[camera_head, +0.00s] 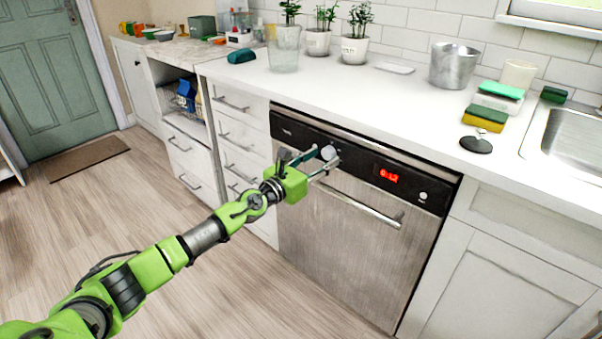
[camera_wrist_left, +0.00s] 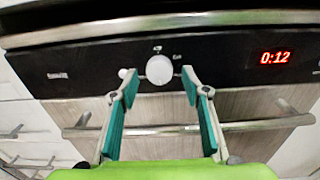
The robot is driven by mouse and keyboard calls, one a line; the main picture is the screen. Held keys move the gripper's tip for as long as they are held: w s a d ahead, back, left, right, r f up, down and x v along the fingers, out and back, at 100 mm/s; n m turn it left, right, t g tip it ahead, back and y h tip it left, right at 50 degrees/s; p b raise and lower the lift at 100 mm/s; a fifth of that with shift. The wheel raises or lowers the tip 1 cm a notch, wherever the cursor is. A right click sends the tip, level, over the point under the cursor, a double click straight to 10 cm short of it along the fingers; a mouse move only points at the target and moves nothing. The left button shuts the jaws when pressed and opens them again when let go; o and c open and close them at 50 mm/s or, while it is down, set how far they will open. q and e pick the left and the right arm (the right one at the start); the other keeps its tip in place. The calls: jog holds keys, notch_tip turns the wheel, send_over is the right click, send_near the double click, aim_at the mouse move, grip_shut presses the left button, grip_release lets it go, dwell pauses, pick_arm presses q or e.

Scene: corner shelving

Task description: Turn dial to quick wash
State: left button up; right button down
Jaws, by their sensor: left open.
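The dishwasher (camera_head: 340,245) has a black control panel with a round white dial (camera_head: 328,153). The dial also shows in the left wrist view (camera_wrist_left: 159,69), beyond and between my fingertips. A red display (camera_head: 389,176) reads 0:12. My left gripper (camera_head: 322,160) is open in front of the panel, its teal-padded fingers to either side of the dial's line. In the left wrist view my left gripper (camera_wrist_left: 157,80) has its fingertips near the dial; whether they touch it I cannot tell. The label for quick wash is too small to read. My right gripper is not in view.
A metal door handle (camera_head: 356,204) runs below the panel, under my fingers. A small round button (camera_head: 423,196) sits at the panel's right end. The white counter (camera_head: 330,90) overhangs above. The floor (camera_head: 150,210) in front is clear.

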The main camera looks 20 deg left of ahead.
pick_arm(q)
jog(key=v, duration=1.1)
jog(key=shift+f, duration=0.15)
